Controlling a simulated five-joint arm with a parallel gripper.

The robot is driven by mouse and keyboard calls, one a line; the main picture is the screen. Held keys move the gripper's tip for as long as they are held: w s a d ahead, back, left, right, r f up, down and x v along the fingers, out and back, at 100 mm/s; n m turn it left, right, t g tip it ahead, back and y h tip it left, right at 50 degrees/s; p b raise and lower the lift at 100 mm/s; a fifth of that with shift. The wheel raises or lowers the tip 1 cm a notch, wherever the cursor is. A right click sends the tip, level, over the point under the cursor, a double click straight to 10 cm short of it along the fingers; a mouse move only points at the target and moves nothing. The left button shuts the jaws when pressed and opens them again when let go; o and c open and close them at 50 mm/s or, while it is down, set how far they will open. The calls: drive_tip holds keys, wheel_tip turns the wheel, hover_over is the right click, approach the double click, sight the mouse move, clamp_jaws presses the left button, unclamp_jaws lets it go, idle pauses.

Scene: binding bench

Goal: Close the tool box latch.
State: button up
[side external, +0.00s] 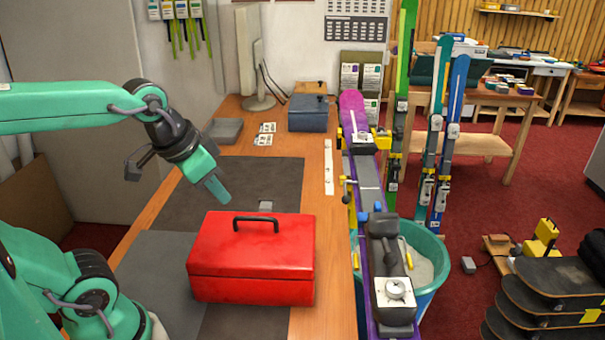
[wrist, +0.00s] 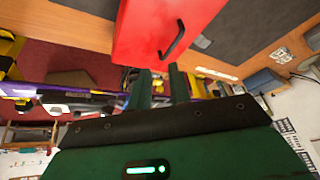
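The red tool box (side external: 252,275) stands on the bench with its lid down and a black handle (side external: 257,222) on top.
Dark mats (side external: 260,180) cover the bench around the box. A grey tray (side external: 224,130) and a blue-grey box (side external: 308,113) stand farther back. A purple ski (side external: 368,180) in a clamp stand runs along the bench's right edge. The air above the box is clear.

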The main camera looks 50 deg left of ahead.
drive_tip(key=w+a+f+m+g, duration=0.2)
drive_tip(key=w+a+m, duration=0.3)
drive_tip(key=w, duration=0.6)
drive_tip(key=m+g, duration=0.2)
drive_tip(key=m, duration=0.1)
hover_over(266, 201)
wheel_tip(266, 201, down, 8)
drive_tip(key=shift+s+d, duration=0.2)
drive_tip(key=shift+s, duration=0.05)
drive_tip(key=shift+f, duration=0.1)
drive_tip(key=shift+w+a+f, duration=0.15)
drive_tip(key=shift+f, duration=1.8)
drive_tip(key=shift+w+a+f, duration=0.1)
drive_tip(key=shift+a+f, duration=0.05)
drive_tip(key=shift+f, duration=1.75)
clamp_jaws()
